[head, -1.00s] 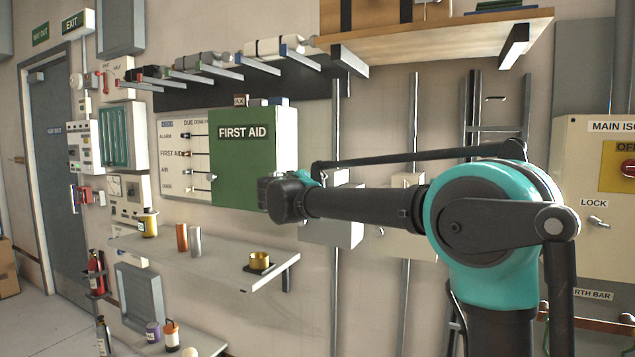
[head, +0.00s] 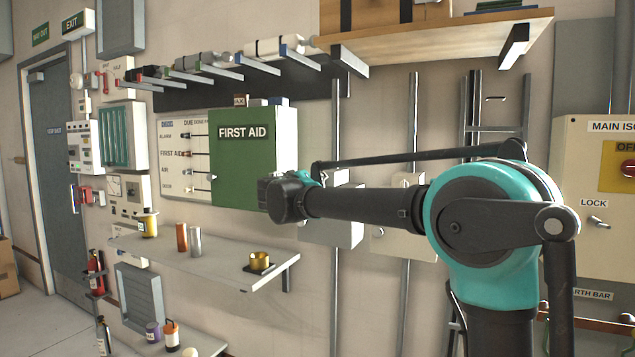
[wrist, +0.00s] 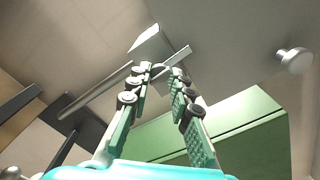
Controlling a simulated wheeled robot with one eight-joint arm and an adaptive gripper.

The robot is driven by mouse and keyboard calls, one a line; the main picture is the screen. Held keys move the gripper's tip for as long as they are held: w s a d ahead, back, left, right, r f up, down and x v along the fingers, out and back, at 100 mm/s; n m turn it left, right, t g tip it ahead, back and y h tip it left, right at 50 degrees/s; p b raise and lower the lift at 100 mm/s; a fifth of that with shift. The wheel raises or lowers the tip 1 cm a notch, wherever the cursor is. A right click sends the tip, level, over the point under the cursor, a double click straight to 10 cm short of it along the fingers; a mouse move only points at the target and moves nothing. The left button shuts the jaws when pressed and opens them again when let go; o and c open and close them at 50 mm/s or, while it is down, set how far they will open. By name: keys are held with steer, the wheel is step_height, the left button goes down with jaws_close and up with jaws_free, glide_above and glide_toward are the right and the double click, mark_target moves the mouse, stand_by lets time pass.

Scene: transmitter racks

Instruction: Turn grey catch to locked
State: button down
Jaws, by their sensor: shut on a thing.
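In the wrist view my gripper (wrist: 161,78) has its two padded green fingers drawn together at the tips. A small grey lever, which looks like the grey catch (wrist: 182,54), sits between and just beyond the fingertips, and the gripper is shut on it. The fingertips hide much of the catch, so its exact angle is hard to read. In the head view my wrist covers the fingers and the catch, in front of a grey box (head: 335,228) on the wall. No locked marking for this catch is readable.
The green first aid cabinet (head: 240,165) is close to the left of my wrist, and it shows in the wrist view (wrist: 240,140). A round knob (wrist: 293,60) stands to the right there. A shelf (head: 215,262) lies below. The isolator cabinet (head: 585,255) is at the right.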

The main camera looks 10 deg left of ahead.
steer(key=shift+f, duration=0.1)
stand_by(0.7)
steer(key=c, duration=1.3)
jaws_free()
steer(key=shift+c, duration=0.2)
steer(key=v, duration=1.2)
